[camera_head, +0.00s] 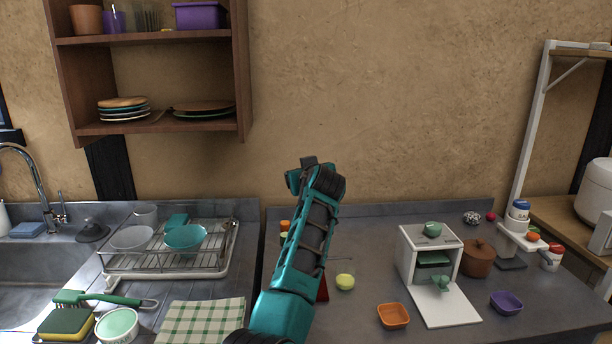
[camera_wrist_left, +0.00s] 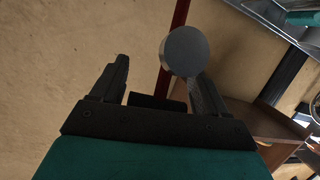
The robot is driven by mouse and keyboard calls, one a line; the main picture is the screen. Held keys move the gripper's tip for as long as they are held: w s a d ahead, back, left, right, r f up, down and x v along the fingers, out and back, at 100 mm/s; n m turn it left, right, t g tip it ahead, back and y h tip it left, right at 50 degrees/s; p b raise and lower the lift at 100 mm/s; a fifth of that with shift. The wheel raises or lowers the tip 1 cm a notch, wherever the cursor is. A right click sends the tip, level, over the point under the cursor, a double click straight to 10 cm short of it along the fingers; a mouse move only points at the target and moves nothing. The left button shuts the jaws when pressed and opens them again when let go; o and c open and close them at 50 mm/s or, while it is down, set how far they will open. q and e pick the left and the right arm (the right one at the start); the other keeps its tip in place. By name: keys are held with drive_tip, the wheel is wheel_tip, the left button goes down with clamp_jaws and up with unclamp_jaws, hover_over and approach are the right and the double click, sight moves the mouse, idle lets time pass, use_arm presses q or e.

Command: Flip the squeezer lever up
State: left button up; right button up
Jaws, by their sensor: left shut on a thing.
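My left gripper (camera_head: 308,164) is raised in front of the wall in the head view, at the top of my teal arm. In the left wrist view, the dark red bar of the squeezer lever (camera_wrist_left: 179,14) runs down between the fingers of the gripper (camera_wrist_left: 158,72). A grey round end (camera_wrist_left: 185,51) sits against the right finger. The gripper is shut on the lever. In the head view my arm hides most of the squeezer; only a small red part (camera_head: 323,290) shows beside it on the counter. The right gripper is not in view.
A white open-fronted box (camera_head: 408,258) stands right of my arm, with an orange bowl (camera_head: 393,316) and a purple bowl (camera_head: 507,303) nearby. A dish rack (camera_head: 215,263) stands left. A wall shelf (camera_head: 160,128) hangs upper left of the gripper. The wall area to its right is clear.

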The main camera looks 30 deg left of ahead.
use_arm(q)
drive_tip(key=shift+f, duration=0.4)
idle(0.3)
drive_tip(key=o, duration=1.4)
drive_tip(key=shift+r, duration=0.2)
drive_tip(key=shift+d, duration=0.1)
drive_tip(key=shift+s+d+r, duration=0.15)
drive_tip(key=shift+s+d, duration=0.2)
drive_tip(key=shift+s, duration=0.1)
drive_tip(key=v, duration=1.1)
drive_tip(key=shift+s+d+r, duration=0.1)
drive_tip(key=shift+s+r, duration=0.05)
drive_tip(key=shift+s, duration=0.15)
drive_tip(key=shift+c, duration=0.3)
